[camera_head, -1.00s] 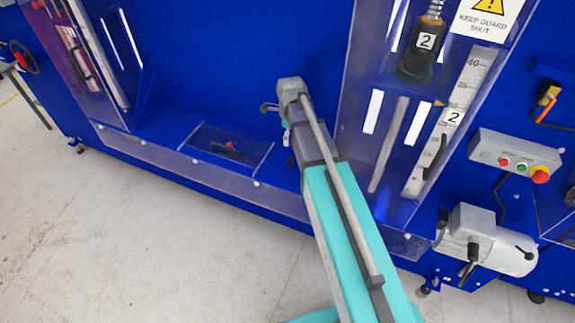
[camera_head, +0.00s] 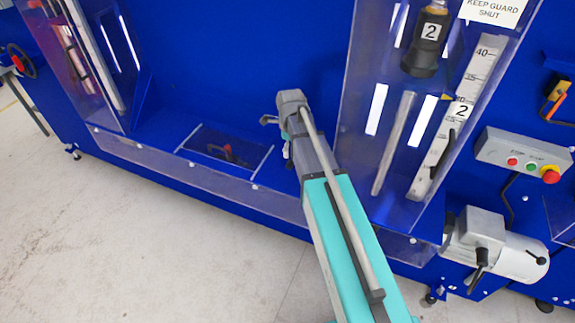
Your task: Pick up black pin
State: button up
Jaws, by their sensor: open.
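I cannot clearly pick out a black pin. A small dark item with a red part (camera_head: 229,152) lies behind a clear panel (camera_head: 203,164) low on the blue machine, too small to identify. My gripper (camera_head: 272,134) is at the far end of my teal and grey arm, in front of the blue machine, to the right of that panel. It is open and seen from behind, with its fingers mostly hidden by the wrist. I see nothing held in it.
A clear guard (camera_head: 354,120) stands right of my gripper, with a black cylinder marked 2 (camera_head: 428,48) and a scale (camera_head: 470,95) behind it. A control box (camera_head: 523,152) and grey motor (camera_head: 495,245) are further right. The floor (camera_head: 120,235) is clear at left.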

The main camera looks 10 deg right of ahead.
aim_at(291, 160)
jog(key=f+b, duration=0.3)
jog(key=shift+s+d+f, duration=0.15)
jog(key=shift+s+d, duration=0.05)
jog(key=shift+s, duration=0.05)
jog(key=shift+f+b, duration=0.95)
jog(key=shift+b, duration=0.2)
jog(key=c, duration=1)
